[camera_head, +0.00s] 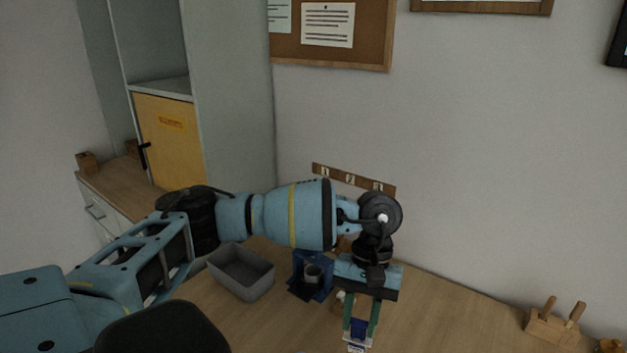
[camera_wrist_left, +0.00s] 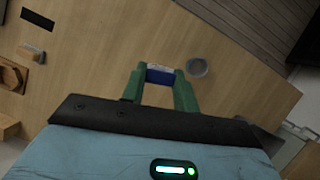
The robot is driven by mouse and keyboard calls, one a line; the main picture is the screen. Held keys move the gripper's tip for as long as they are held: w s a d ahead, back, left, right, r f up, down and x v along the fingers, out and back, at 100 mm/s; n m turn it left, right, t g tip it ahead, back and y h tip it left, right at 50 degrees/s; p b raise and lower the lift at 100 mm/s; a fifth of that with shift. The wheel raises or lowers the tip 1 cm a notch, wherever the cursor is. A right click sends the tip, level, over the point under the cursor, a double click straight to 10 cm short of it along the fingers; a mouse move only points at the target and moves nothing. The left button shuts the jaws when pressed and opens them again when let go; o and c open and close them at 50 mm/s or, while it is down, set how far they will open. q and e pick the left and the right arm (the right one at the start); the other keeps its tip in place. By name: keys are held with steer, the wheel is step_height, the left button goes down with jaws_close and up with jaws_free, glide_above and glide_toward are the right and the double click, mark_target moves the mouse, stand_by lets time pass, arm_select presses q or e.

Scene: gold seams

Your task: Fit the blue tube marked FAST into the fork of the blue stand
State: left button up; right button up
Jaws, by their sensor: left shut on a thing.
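My left gripper (camera_head: 359,328) points down over the table with its green fingers shut on a blue tube (camera_head: 358,330) with a white label. The label is too small to read. In the left wrist view the tube (camera_wrist_left: 160,74) lies across between the fingertips (camera_wrist_left: 160,80). A dark blue stand (camera_head: 299,283) is on the table to the left of the gripper, with a grey round cup-like part in it. The tube is apart from the stand. The stand's fork cannot be made out clearly. My right gripper is not in view.
A grey open bin (camera_head: 241,285) stands left of the stand. A numbered wooden strip (camera_head: 352,181) is at the wall behind my arm. A wooden block with pegs (camera_head: 553,322) is at the right. The table between the gripper and that block is clear. A grey round thing (camera_wrist_left: 197,67) shows in the wrist view.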

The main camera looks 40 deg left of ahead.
arm_select(q)
steer(key=w+a+r+n+t, duration=0.3)
steer(key=a+n, duration=0.5)
steer(key=n, duration=0.3)
steer(key=w+a+r+n+t+y, duration=0.1)
steer(key=w+a+r+n+t, duration=0.2)
steer(key=w+a+r+n, duration=0.3)
steer(key=w+a+r+n+t+y+p, duration=0.1)
steer(key=w+a+r+n, duration=0.4)
steer(key=a+n, duration=0.5)
steer(key=n+t, duration=0.1)
steer(key=n, duration=0.5)
steer(key=shift+w+a+r+t, duration=0.15)
steer(key=shift+w+a+t, duration=0.2)
steer(key=shift+a+t, duration=0.05)
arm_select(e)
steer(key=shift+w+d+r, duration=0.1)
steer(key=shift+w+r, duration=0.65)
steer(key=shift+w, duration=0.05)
arm_select(q)
step_height(320, 180, down, 4)
steer(key=shift+f+b, duration=0.25)
steer(key=shift+b, duration=0.6)
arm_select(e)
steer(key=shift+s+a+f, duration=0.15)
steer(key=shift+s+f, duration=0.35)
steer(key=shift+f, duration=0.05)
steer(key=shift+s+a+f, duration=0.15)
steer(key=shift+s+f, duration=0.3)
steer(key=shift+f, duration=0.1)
